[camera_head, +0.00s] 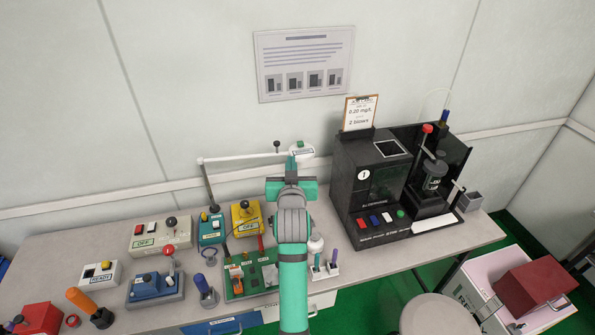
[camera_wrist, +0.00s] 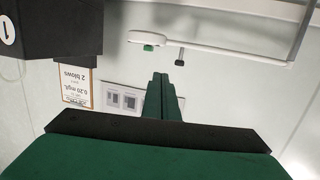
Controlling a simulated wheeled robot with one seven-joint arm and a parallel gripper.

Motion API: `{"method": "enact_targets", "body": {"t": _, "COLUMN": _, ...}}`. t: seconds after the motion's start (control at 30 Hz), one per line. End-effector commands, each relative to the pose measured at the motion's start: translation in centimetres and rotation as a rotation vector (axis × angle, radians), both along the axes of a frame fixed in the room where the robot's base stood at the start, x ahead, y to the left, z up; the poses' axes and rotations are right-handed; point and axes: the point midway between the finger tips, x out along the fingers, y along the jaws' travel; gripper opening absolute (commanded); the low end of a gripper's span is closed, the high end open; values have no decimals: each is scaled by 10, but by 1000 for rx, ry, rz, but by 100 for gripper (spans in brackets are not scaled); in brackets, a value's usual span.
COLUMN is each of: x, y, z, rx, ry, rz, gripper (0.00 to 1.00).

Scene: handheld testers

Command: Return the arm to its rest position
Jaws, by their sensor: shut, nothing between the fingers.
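My teal and grey arm (camera_head: 292,270) reaches up over the middle of the bench in the head view. My gripper (camera_head: 292,161) is at its far end, in front of the white jointed lamp-like arm. In the wrist view my gripper (camera_wrist: 161,76) has its two green fingers together, with nothing between them. The fingers point towards the wall side, and no object touches them in that view. Parts of the bench behind my arm are hidden.
A black tester (camera_head: 369,185) marked 1 stands right of my arm. A white boom (camera_head: 240,158) crosses behind my gripper. Several control boxes, such as a yellow one (camera_head: 246,217) and a blue one (camera_head: 155,289), stand left. A stool (camera_head: 440,315) is front right.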

Motion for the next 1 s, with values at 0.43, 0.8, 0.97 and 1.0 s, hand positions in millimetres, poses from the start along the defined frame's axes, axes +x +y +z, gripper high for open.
{"method": "enact_targets", "body": {"t": 0.43, "x": -35, "y": -19, "z": 4, "rx": 0, "ry": 1, "rz": -10, "gripper": 0}}
{"method": "enact_targets", "body": {"t": 0.8, "x": -88, "y": -6, "z": -80, "rx": 0, "ry": 22, "rz": -2, "gripper": 0}}
{"method": "enact_targets", "body": {"t": 0.97, "x": -130, "y": 1, "z": -125, "rx": 0, "ry": 30, "rz": 2, "gripper": 0}}
{"method": "enact_targets", "body": {"t": 1.0, "x": -141, "y": 2, "z": -135, "rx": -1, "ry": 32, "rz": 3, "gripper": 0}}
